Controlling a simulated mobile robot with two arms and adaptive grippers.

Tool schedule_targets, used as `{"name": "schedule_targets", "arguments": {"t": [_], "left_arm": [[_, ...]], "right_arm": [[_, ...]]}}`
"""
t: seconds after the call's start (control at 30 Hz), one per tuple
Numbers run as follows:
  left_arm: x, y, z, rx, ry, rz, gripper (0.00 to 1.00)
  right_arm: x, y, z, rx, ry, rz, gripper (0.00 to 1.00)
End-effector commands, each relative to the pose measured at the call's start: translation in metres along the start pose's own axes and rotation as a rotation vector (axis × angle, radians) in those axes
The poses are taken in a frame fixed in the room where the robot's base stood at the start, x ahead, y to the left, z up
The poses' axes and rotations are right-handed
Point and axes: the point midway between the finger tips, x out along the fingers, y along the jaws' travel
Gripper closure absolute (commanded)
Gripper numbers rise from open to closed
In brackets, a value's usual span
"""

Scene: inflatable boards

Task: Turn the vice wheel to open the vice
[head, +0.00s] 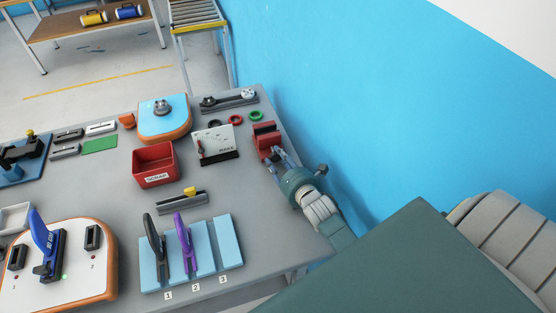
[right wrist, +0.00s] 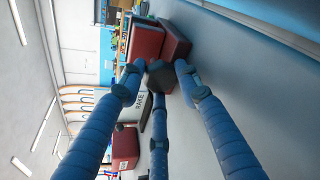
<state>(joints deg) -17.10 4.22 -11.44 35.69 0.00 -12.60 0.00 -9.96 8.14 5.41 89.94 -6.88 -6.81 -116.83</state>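The vice (head: 266,133) is red with dark jaws and sits at the right edge of the grey workbench, near the blue wall. In the right wrist view the red vice (right wrist: 145,42) is just beyond my fingertips. A dark, rounded piece, which looks like the vice wheel (right wrist: 160,76), lies between the fingertips. My right gripper (head: 279,157) reaches the vice from the front; its three blue fingers (right wrist: 160,82) are spread around the wheel. Narrow gaps seem to show beside it; firm contact cannot be made out. The wheel is hidden in the head view. My left gripper is out of view.
A whiteboard stand (head: 217,145), red scrap bin (head: 155,165) and blue-topped fixture (head: 164,118) stand left of the vice. Green and red rings (head: 256,115) lie behind it. The blue wall (head: 330,90) is close on the right. Blue slotted boards (head: 229,240) lie in front.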

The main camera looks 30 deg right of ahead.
Motion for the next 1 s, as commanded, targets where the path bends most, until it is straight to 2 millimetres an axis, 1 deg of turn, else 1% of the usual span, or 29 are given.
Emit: {"name": "schedule_targets", "arguments": {"t": [0.03, 0.1, 0.33, 0.47, 0.67, 1.0], "left_arm": [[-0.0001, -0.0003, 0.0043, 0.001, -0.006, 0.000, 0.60], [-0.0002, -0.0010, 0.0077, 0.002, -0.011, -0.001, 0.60], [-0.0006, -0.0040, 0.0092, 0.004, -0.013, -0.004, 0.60], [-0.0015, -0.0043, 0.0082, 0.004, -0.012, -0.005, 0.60], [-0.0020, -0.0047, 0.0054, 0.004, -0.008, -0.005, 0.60], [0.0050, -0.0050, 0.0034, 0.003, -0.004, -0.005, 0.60]], "right_arm": [[-0.0002, -0.0004, -0.0006, 0.000, 0.001, -0.001, 0.83], [-0.0003, -0.0006, -0.0009, 0.000, 0.002, -0.001, 0.95], [-0.0005, -0.0006, -0.0019, -0.012, 0.001, -0.006, 0.95], [-0.0006, -0.0006, -0.0024, -0.052, -0.003, -0.018, 0.95], [-0.0006, -0.0004, -0.0038, -0.166, -0.017, -0.050, 0.95], [-0.0001, -0.0009, -0.0056, -0.410, -0.048, -0.116, 0.95]]}}
